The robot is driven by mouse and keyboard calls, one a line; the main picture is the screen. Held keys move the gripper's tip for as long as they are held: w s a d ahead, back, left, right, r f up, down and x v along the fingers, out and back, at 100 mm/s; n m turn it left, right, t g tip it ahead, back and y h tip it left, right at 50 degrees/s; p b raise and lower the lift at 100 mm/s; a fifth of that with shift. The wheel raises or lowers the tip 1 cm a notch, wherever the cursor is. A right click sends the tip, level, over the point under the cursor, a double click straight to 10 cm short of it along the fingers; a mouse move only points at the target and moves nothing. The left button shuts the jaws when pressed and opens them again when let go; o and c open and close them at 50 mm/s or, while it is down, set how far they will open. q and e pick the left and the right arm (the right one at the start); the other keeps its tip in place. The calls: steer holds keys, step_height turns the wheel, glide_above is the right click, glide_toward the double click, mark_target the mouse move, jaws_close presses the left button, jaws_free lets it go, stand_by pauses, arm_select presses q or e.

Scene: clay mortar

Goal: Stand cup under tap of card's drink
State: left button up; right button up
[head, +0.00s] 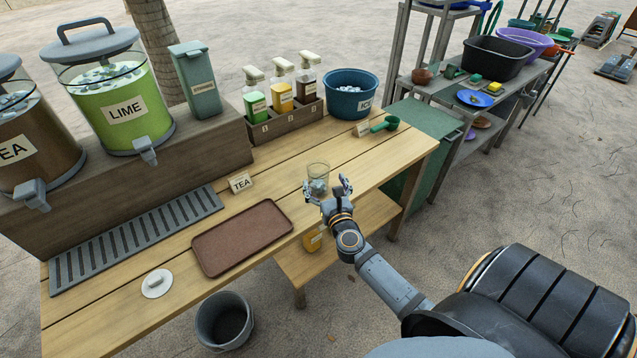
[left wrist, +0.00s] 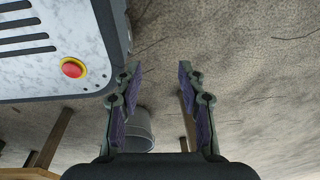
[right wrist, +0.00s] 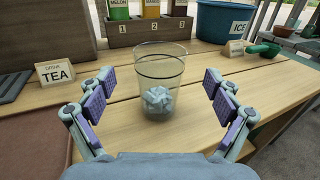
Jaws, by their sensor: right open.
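A clear cup (head: 318,178) with ice in its bottom stands upright on the wooden table; it also shows in the right wrist view (right wrist: 160,80). My right gripper (head: 328,192) is open, its fingers on either side of the cup and apart from it. The card (head: 241,182) reads "TEA" and stands left of the cup. The tea dispenser (head: 35,130) is at the far left, partly cut off, with its grey tap (head: 33,195) above the slotted drip tray (head: 140,238). The lime dispenser (head: 120,105) has its own tap (head: 146,150). My left gripper (left wrist: 155,95) is open and empty over the ground.
A brown tray (head: 240,236) lies empty between the cup and the drip tray. Syrup bottles in a rack (head: 285,120), a blue ice tub (head: 350,95) and a green scoop (head: 386,124) stand behind. A white disc (head: 157,284) lies at the front left. A bin (head: 224,322) stands below.

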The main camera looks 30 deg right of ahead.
mark_target(316, 162)
steer(key=x, duration=0.6)
steer(key=shift+w+f, duration=0.3)
steer(key=shift+w, duration=0.05)
steer(key=shift+s+r, duration=0.1)
steer(key=c, duration=1.7)
steer(key=shift+r, duration=0.1)
steer(key=shift+c, duration=0.6)
